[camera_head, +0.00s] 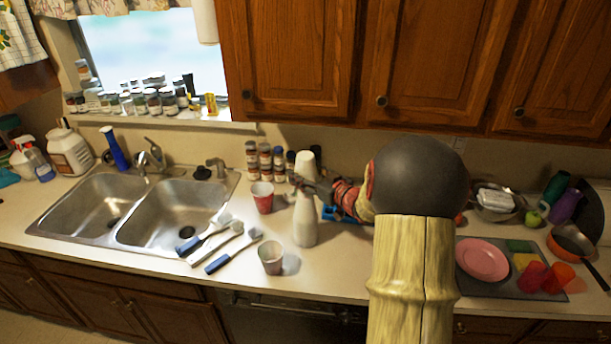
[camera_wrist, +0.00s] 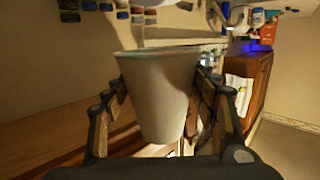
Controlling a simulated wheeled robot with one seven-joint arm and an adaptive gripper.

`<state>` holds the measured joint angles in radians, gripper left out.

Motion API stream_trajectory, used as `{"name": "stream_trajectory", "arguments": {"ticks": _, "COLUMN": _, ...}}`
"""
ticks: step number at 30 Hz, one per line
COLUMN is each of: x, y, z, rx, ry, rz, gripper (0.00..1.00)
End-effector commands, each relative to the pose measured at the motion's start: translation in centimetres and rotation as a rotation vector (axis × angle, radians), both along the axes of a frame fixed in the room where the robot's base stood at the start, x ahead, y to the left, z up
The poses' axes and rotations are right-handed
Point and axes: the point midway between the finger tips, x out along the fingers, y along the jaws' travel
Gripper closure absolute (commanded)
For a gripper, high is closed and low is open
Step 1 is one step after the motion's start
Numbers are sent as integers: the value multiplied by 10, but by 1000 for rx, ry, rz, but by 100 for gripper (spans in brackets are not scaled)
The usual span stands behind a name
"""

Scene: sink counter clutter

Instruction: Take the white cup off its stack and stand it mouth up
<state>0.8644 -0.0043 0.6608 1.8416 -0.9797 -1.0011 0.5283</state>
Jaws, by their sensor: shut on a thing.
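The white cup (camera_head: 306,162) is upside down, narrow base up, above a tall white tapering form (camera_head: 305,225) on the counter. That form looks like the rest of the stack, narrow at the top and wide at the foot. My gripper (camera_head: 308,188) comes in from the right and is shut on the cup. In the wrist view, which is turned over, the cup (camera_wrist: 158,95) sits between both fingers of my gripper (camera_wrist: 160,108). The fingers and arm partly hide where the cup meets the form below, so I cannot tell if they touch.
A red cup (camera_head: 263,198) and spice jars (camera_head: 265,160) stand close by on the left and behind. The double sink (camera_head: 172,212) is further left. Some counter in front is bare.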

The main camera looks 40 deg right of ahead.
Motion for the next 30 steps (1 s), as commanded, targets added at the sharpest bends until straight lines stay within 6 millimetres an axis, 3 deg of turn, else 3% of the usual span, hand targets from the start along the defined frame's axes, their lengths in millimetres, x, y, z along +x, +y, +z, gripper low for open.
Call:
{"name": "stream_trajectory", "arguments": {"ticks": 21, "x": 0, "y": 0, "z": 55, "rx": -1, "ry": -1, "rz": 0, "gripper": 50}}
{"name": "stream_trajectory", "arguments": {"ticks": 30, "x": 0, "y": 0, "z": 59, "rx": 0, "ry": 0, "rz": 0, "gripper": 50}}
